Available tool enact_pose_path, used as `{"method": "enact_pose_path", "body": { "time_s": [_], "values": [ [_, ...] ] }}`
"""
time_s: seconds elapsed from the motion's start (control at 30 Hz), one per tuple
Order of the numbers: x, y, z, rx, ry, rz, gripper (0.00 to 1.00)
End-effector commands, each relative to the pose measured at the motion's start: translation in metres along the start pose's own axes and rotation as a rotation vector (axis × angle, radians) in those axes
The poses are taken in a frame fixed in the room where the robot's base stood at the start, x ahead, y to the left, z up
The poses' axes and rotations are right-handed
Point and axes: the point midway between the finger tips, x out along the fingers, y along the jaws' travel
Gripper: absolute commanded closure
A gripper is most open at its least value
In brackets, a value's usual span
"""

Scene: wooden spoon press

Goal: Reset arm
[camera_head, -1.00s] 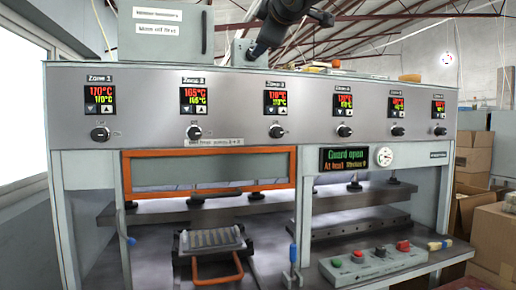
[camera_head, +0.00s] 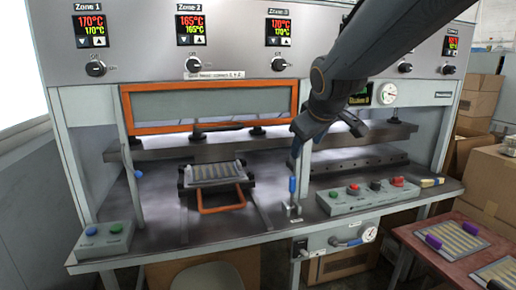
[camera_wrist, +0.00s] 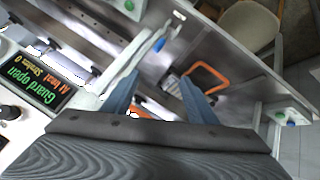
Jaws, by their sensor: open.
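My gripper (camera_wrist: 160,92) is open and empty in the wrist view, its two blue-grey fingers spread apart. In the head view my arm reaches in from the upper right and its end hangs before the press, partly covering the display. A tray-like mould (camera_head: 216,173) with an orange handle (camera_head: 222,205) sits on the press bed below the raised orange-framed guard (camera_head: 210,103). The handle also shows in the wrist view (camera_wrist: 207,72), beyond the fingers. A blue-tipped lever (camera_head: 292,186) stands on the bench below my arm's end.
A control box (camera_head: 370,193) with several buttons is on the bench front at right, and a two-button box (camera_head: 104,241) at left. A red table (camera_head: 425,262) with slotted trays and purple grips stands at lower right. Cardboard boxes (camera_head: 485,170) are behind it.

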Motion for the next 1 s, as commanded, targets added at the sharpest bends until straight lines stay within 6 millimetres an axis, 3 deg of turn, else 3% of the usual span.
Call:
{"method": "enact_pose_path", "body": {
  "time_s": [0.03, 0.1, 0.3, 0.4, 0.5, 0.7, 1.0],
  "values": [
    [0.012, -0.011, 0.034, 0.054, -0.063, -0.027, 0.47],
    [0.023, -0.028, 0.078, 0.136, -0.146, -0.059, 0.47],
    [0.034, -0.081, 0.201, 0.375, -0.390, -0.134, 0.47],
    [0.029, -0.106, 0.249, 0.475, -0.494, -0.156, 0.47],
    [0.022, -0.125, 0.282, 0.550, -0.570, -0.168, 0.47],
    [0.015, -0.140, 0.308, 0.610, -0.632, -0.176, 0.47],
    [0.015, -0.140, 0.307, 0.610, -0.631, -0.176, 0.47]
  ]
}}
